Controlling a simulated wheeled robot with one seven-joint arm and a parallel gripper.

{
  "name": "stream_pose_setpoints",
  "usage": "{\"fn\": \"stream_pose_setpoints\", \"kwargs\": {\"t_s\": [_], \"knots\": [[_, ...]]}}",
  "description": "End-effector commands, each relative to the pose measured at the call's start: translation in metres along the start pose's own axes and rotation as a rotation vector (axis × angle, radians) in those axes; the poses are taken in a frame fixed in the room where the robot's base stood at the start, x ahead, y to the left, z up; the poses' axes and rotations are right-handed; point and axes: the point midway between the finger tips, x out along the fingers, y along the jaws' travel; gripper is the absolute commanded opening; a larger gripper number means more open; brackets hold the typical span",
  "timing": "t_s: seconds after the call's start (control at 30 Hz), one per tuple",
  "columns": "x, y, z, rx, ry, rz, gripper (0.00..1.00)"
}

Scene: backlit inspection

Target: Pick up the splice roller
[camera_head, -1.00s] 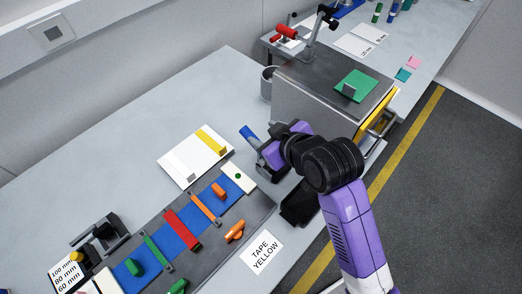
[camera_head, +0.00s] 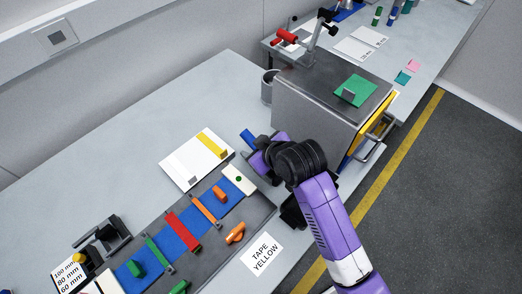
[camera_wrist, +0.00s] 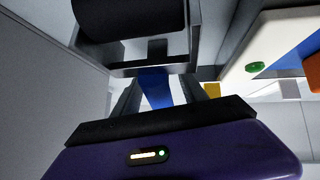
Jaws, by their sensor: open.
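The splice roller has a black roller (camera_wrist: 130,18) in a grey metal frame and a blue handle (camera_wrist: 155,88); the wrist view shows it close up. In the head view its blue end (camera_head: 247,136) shows just past my gripper (camera_head: 257,152), and the rest is hidden behind the gripper and wrist. My gripper is open, and in the wrist view its fingers (camera_wrist: 160,95) stand on either side of the blue handle. I cannot tell whether either finger touches it.
A splicing board (camera_head: 258,212) with a blue strip and coloured clamps lies to the left. A white card (camera_head: 180,173) lies behind it. A grey metal box (camera_head: 310,104) stands at the back right. A dark object (camera_head: 292,214) is partly hidden by my arm. The back-left table is clear.

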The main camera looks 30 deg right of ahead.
Motion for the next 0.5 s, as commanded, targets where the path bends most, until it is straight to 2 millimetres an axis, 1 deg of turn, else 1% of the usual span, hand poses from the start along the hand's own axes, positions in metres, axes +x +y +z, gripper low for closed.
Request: {"fn": "stream_pose_setpoints", "kwargs": {"t_s": [0.17, 0.2, 0.27, 0.3, 0.43, 0.47, 0.5], "knots": [[0.0004, 0.0002, -0.0003, 0.000, 0.001, 0.000, 0.50], [0.0004, 0.0002, -0.0003, 0.000, 0.001, 0.001, 0.48], [0.0003, 0.0002, -0.0003, 0.000, 0.001, 0.000, 0.37], [0.0003, 0.0002, -0.0003, 0.000, 0.001, 0.000, 0.29], [0.0002, 0.0002, -0.0003, 0.000, 0.001, 0.000, 0.03], [0.0002, 0.0002, -0.0002, 0.000, 0.001, 0.000, 0.00], [0.0002, 0.0002, -0.0003, 0.000, 0.001, 0.000, 0.00]]}}
